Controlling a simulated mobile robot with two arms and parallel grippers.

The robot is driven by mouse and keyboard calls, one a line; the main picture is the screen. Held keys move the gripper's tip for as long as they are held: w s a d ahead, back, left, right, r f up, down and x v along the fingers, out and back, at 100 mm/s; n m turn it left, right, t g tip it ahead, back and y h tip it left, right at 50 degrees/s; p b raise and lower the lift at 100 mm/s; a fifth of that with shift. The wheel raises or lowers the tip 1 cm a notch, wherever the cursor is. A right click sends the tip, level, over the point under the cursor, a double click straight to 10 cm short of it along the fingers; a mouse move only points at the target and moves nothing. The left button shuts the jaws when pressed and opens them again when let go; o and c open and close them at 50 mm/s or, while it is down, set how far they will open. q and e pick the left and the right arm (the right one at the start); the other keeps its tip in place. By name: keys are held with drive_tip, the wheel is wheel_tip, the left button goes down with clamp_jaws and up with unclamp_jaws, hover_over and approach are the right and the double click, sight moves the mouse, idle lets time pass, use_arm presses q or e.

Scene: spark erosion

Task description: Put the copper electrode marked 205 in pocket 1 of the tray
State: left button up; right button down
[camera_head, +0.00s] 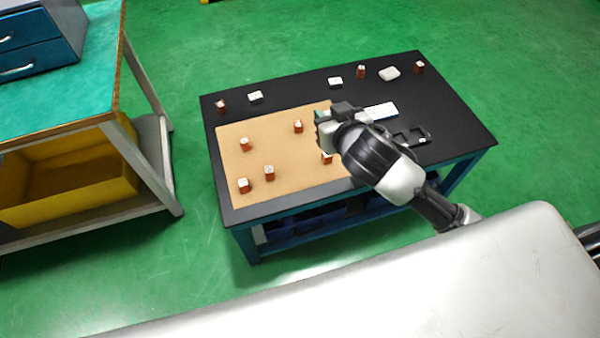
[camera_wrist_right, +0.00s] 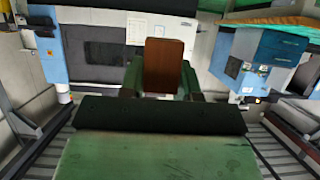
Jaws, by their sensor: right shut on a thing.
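My right gripper (camera_head: 321,128) is above the tan mat (camera_head: 200,0) in the head view, with its arm coming in from the lower right. In the right wrist view its green fingers (camera_wrist_right: 163,82) are shut on a copper-brown block (camera_wrist_right: 164,66), whose marking I cannot read. The gripper hides this block in the head view. A small black tray (camera_head: 428,132) lies right of the gripper, partly behind my arm; its pocket numbers are too small to read. My left gripper is not in view.
Several copper electrodes with white tops, such as one at the mat's front left (camera_head: 244,186), stand on the table. White blocks (camera_head: 255,97) and a pale rounded object (camera_head: 389,73) lie along the back. A white card (camera_head: 381,111) lies behind my arm.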

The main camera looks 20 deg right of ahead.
use_arm(q)
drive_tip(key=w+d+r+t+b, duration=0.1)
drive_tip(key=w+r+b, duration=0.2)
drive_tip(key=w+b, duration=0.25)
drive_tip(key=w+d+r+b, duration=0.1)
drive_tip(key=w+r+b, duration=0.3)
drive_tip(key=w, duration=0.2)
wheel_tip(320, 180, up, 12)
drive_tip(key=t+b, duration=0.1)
drive_tip(key=b, duration=0.6)
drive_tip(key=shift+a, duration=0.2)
use_arm(e)
drive_tip(key=w+d+f, duration=0.3)
drive_tip(key=f, duration=0.5)
drive_tip(key=w+d+f+y, duration=0.1)
drive_tip(key=w+d+f, duration=0.2)
drive_tip(key=f, duration=0.5)
drive_tip(key=w+d+f+n, duration=0.1)
drive_tip(key=w+d+f, duration=0.2)
drive_tip(key=f, duration=0.6)
drive_tip(key=shift+w+d+y, duration=0.3)
drive_tip(key=shift+w, duration=0.8)
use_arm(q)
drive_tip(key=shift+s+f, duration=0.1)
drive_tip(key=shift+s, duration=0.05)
use_arm(e)
drive_tip(key=shift+a+f, duration=0.1)
